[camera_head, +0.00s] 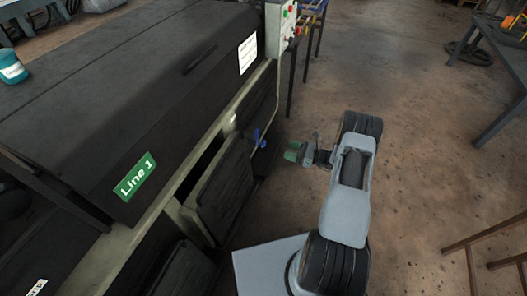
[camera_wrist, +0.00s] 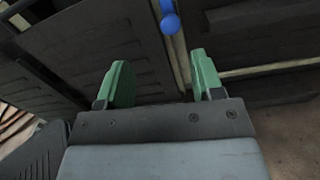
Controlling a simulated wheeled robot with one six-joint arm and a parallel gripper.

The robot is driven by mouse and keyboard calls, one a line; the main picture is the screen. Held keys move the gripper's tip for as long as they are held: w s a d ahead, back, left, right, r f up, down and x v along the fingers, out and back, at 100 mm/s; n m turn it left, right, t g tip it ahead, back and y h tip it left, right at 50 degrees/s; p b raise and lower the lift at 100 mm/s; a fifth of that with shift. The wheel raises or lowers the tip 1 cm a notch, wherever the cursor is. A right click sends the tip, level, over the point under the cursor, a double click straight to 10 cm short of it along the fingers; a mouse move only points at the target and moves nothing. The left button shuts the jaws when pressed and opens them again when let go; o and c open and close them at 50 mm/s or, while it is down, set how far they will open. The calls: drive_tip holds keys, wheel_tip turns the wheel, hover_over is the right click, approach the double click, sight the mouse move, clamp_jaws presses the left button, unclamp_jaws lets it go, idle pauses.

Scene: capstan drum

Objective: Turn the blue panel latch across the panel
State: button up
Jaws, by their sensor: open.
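The blue panel latch (camera_head: 259,138) is a small blue handle on the side of the dark machine, at the edge of a dark panel (camera_head: 222,193). In the wrist view the blue latch (camera_wrist: 169,20) shows at the top, ahead of the fingertips and partly cut off by the frame edge. It lies on a pale frame post between dark panels. My gripper (camera_head: 293,151) has green fingers and is apart from the latch, a little to its right in the head view. In the wrist view my gripper (camera_wrist: 160,80) is open, with nothing between its fingers.
The machine carries a green "Line 1" sign (camera_head: 135,177) and a control box (camera_head: 281,28) with coloured buttons. A dark table (camera_head: 497,62) stands at the right and a brown metal frame (camera_head: 490,252) at lower right. The floor right of my arm is clear.

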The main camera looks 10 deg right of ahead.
sight(263, 144)
drive_tip(key=shift+m+t, duration=0.5)
drive_tip(key=b+x, duration=0.1)
drive_tip(key=x, duration=0.3)
drive_tip(key=f+b+x, duration=0.1)
drive_tip(key=x, duration=0.3)
drive_tip(key=f+b+x, duration=0.1)
drive_tip(key=x, duration=0.4)
drive_tip(key=shift+w+d+f+b, duration=0.15)
drive_tip(key=shift+w+f+b, duration=0.05)
drive_tip(key=shift+w+b, duration=0.15)
clamp_jaws()
